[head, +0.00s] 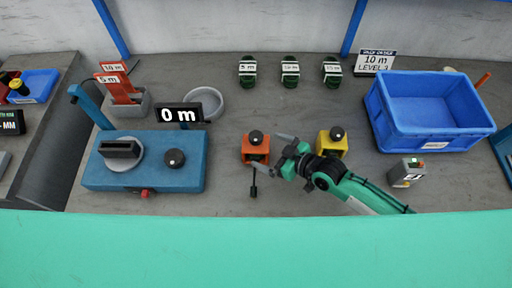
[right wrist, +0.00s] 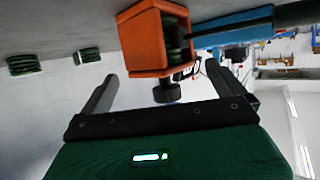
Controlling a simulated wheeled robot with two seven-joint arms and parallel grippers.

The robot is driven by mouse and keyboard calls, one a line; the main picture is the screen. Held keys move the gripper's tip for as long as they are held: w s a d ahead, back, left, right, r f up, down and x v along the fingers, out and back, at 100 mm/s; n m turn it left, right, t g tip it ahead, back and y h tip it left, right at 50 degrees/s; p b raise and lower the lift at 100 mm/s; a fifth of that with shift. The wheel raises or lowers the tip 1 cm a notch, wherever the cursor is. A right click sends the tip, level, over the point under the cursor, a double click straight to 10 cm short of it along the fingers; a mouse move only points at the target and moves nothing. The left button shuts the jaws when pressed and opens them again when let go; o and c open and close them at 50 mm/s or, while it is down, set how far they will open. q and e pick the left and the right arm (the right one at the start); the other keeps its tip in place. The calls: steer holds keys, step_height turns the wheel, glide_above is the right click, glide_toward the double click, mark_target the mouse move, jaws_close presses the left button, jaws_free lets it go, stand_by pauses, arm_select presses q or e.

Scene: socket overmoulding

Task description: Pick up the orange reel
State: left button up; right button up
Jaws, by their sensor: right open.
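The orange reel (head: 255,155) stands on the grey table left of the middle, with a black knob on top and a dark crank handle at its front. In the right wrist view the orange reel (right wrist: 143,42) shows large, sideways, with dark green coil inside its frame and the black knob toward me. My right gripper (head: 280,153) is open, just right of the orange reel. In the right wrist view its two fingers are spread and the reel is just past their tips, with nothing held. My left gripper is not in view.
A yellow reel (head: 331,143) stands right behind my right gripper. A blue machine (head: 188,160) with a 0 m display (head: 180,114) is at left. Several green coils (head: 290,72) stand at the back.

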mark_target(256, 148)
steer(key=shift+p+x, duration=0.4)
steer(key=shift+x, duration=1.55)
steer(key=shift+w+d, duration=0.1)
steer(key=shift+c, duration=0.4)
steer(key=shift+r, duration=0.1)
steer(key=c, duration=1.3)
